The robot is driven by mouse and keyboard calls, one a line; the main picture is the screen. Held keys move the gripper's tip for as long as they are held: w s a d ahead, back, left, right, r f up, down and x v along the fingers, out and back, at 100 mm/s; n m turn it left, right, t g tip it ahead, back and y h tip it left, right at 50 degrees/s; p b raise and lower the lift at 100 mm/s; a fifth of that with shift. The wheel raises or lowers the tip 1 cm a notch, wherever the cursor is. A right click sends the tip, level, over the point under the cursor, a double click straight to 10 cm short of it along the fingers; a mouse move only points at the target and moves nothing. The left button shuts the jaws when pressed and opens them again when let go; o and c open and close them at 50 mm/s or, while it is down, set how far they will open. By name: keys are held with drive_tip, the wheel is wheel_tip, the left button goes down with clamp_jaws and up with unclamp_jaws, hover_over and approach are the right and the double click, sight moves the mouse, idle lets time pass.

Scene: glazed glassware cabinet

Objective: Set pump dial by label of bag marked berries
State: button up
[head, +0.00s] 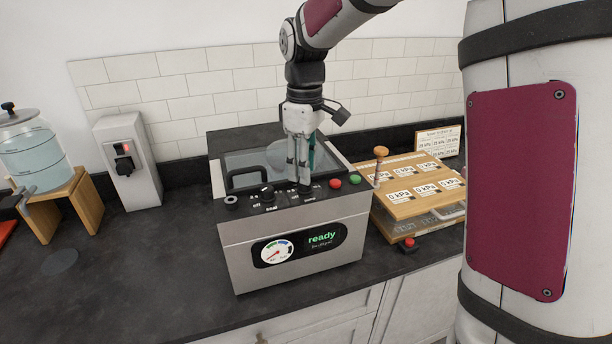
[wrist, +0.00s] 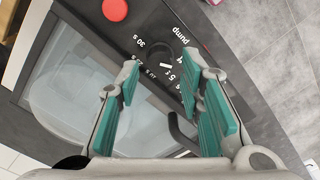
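My gripper (head: 303,188) points straight down over the right part of the control strip of a steel machine (head: 240,245). In the wrist view its two teal-padded fingers (wrist: 162,72) are apart, one on each side of a dark dial (wrist: 160,58) with a pale pointer mark. I cannot tell whether the fingertips touch the dial. Around the dial are the word "pump" and time marks such as "30 s" and "5 s". The machine's screen (head: 322,238) reads "ready", with a round gauge (head: 276,252) beside it. I cannot make out any bag or a label marked berries.
Red (head: 335,183) and green (head: 355,178) buttons sit right of the gripper. Another knob (head: 267,193) and a black handle (head: 247,178) are left. A wooden board (head: 405,210) with "0 kPa" labels and a label card (head: 438,142) stand right. A water dispenser (head: 30,160) stands left.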

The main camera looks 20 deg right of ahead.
sight(305, 186)
drive_tip(key=shift+f, duration=1.7)
clamp_jaws()
drive_tip(key=shift+m, duration=0.3)
drive_tip(key=m, duration=0.9)
drive_tip(key=shift+p, duration=0.3)
drive_tip(key=shift+r, duration=0.1)
